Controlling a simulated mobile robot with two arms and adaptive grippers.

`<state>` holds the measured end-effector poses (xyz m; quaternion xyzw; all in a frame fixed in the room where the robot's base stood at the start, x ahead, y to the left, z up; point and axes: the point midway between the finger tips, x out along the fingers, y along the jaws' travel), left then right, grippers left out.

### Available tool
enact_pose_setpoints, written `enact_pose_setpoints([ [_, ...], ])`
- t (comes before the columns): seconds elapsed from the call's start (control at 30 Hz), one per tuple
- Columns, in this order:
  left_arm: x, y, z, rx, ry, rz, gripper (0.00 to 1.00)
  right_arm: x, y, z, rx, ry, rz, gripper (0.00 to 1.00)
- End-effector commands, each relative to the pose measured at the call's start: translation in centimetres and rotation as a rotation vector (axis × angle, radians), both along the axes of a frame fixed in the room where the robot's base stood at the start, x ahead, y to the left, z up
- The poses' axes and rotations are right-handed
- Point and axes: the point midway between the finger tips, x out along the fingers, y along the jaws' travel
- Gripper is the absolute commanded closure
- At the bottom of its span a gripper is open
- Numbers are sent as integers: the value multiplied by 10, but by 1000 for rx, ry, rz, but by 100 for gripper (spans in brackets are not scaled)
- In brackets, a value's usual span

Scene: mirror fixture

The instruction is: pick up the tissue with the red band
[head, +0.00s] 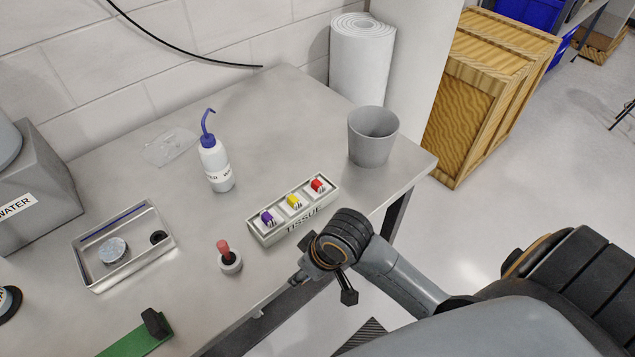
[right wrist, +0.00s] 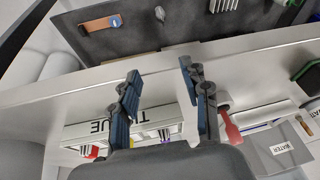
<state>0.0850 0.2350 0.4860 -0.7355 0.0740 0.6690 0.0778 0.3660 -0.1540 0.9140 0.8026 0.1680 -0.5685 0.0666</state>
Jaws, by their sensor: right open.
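The tissue with the red band (head: 318,185) is a small roll in the right-hand slot of the grey tissue holder (head: 294,224). A yellow-banded tissue (head: 294,201) is in the middle slot and a purple-banded one (head: 267,217) in the left slot. In the right wrist view the red-banded tissue (right wrist: 92,152) shows partly behind the holder, whose label appears upside down. My right gripper (head: 322,289) is open and empty, off the table's front edge, in front of the holder and apart from it. It also shows in the right wrist view (right wrist: 160,70). My left gripper is not seen.
A wooden crate (head: 455,120) stands beyond. Bare tabletop lies behind the holder.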

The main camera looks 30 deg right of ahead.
Motion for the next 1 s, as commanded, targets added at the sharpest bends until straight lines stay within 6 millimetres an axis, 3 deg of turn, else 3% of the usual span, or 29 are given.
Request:
enact_pose_setpoints([
  [0.2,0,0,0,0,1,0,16,39,1,17,-8,11,55,54],
  [0.33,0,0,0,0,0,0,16,70,-10,36,-36,39,77,54],
  [0.47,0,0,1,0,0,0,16,102,-33,64,-78,81,63,54],
  [0.6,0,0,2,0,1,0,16,132,-69,104,-122,128,-1,54],
  [0.8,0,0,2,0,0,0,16,153,-112,156,-147,180,-108,54],
  [1.0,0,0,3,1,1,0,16,158,-126,172,-146,202,-152,54],
])
